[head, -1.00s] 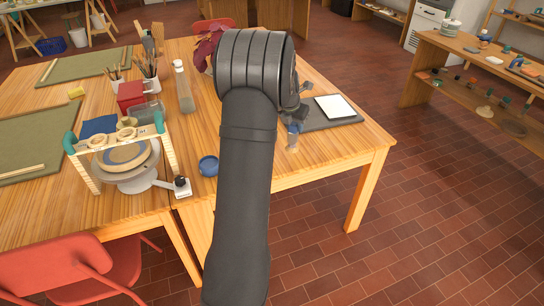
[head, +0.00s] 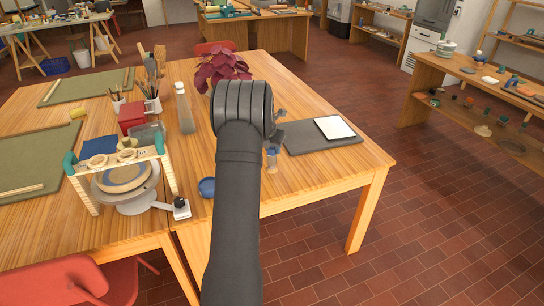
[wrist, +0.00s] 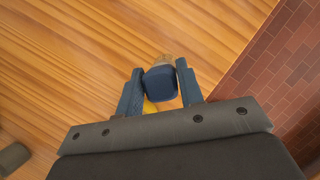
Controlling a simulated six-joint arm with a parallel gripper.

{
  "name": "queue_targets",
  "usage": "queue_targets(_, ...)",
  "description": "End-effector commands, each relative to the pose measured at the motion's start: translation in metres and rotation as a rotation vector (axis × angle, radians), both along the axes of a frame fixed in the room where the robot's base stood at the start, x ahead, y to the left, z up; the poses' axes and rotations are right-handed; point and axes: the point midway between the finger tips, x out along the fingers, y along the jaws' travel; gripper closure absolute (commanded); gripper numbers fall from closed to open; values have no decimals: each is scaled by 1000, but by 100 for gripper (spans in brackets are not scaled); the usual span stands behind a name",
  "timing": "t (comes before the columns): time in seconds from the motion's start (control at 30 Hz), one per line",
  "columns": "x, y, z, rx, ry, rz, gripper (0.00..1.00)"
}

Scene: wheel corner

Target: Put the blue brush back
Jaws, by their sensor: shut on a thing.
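My gripper (wrist: 159,82) is shut on the blue brush in the wrist view. The brush's blue body (wrist: 161,84) sits between the two blue fingers, and its tan end (wrist: 163,58) points away from my wrist. In the head view the gripper hangs above the table's right part, left of the grey board, and my arm partly hides it. Brushes and tools stand in a cup (head: 153,104) near the middle of the table. Thin brushes stand in another cup (head: 118,105) to its left.
The pottery wheel (head: 125,180), blue dish (head: 207,187), clear bottle (head: 185,112) and red box (head: 131,118) stand left of my arm. A leafy plant (head: 222,68) is behind it. A grey board (head: 322,140) with a white sheet lies right. The wood near the front right edge is bare.

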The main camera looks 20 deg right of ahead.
Motion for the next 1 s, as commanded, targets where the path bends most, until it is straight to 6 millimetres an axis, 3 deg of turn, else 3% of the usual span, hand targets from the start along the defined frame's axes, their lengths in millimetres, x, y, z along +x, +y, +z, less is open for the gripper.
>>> queue_targets(0.3,0,0,-38,1,2,-1,92)
queue_targets(0.67,0,0,-42,0,0,-1,92)
queue_targets(0.7,0,0,-42,0,0,-1,58)
queue_targets(0.77,0,0,-42,0,0,-1,46)
queue_targets(1.0,0,0,-42,0,0,-1,44)
